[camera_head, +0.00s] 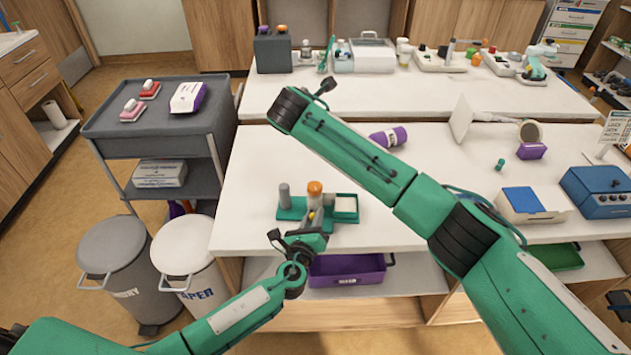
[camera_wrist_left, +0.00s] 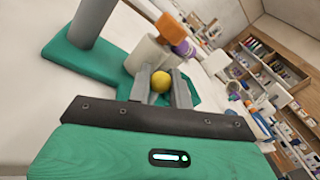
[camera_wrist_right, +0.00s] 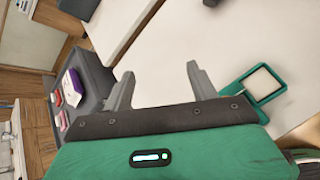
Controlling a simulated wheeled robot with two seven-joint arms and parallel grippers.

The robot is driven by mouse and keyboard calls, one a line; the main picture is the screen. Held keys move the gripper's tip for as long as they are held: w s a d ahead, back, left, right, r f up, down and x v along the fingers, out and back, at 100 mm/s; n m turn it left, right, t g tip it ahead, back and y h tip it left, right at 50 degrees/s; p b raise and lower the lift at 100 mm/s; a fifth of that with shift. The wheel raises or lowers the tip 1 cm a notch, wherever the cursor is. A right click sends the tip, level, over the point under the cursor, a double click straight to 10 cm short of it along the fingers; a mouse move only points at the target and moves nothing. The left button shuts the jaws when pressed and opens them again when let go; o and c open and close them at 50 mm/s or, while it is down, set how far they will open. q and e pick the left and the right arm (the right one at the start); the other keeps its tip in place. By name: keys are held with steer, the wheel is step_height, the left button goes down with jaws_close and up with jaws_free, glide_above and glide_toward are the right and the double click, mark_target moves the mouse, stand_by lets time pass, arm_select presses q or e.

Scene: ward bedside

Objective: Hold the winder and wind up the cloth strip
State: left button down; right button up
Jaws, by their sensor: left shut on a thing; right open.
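The winder's green base (camera_head: 291,213) is on the white table, with a grey upright post (camera_head: 284,194) at its left. An orange-topped piece (camera_head: 314,188) rises beside the post; in the left wrist view it tops a white cylinder (camera_wrist_left: 147,52), perhaps the rolled cloth. My left gripper (camera_head: 316,214) is shut on a yellow ball-shaped knob (camera_wrist_left: 160,81) in front of that cylinder. A green frame with a pale pad (camera_head: 345,204) lies at the right. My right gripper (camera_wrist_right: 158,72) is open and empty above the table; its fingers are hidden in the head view. No loose strip is clearly seen.
A purple bottle (camera_head: 388,137) lies behind my right arm. A blue-topped box (camera_head: 522,200) and a blue device (camera_head: 598,192) stand at the right. A grey cart (camera_head: 155,115) and two bins stand left. A purple bin (camera_head: 347,270) sits below the tabletop.

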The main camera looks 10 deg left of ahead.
steer(key=w+a+r+n+t+y, duration=0.1)
steer(key=w+a+r+t+y, duration=0.15)
steer(key=r, duration=0.35)
steer(key=w+a+r+n+t+y, duration=0.1)
steer(key=w+r+n+t+y, duration=0.15)
steer(key=r+y, duration=0.2)
steer(key=s+a+r+n+g+y, duration=0.4)
steer(key=s+a+n+g+y, duration=0.15)
steer(key=s+n+y, duration=0.35)
steer(key=n+g+h, duration=0.7)
steer(key=g+h, duration=0.2)
steer(key=h, duration=0.4)
glide_toward(315, 186)
steer(key=shift+t, duration=0.25)
steer(key=x, duration=0.8)
steer(key=shift+s+a+f, duration=0.1)
steer(key=shift+f, duration=0.3)
steer(key=shift+c, duration=0.5)
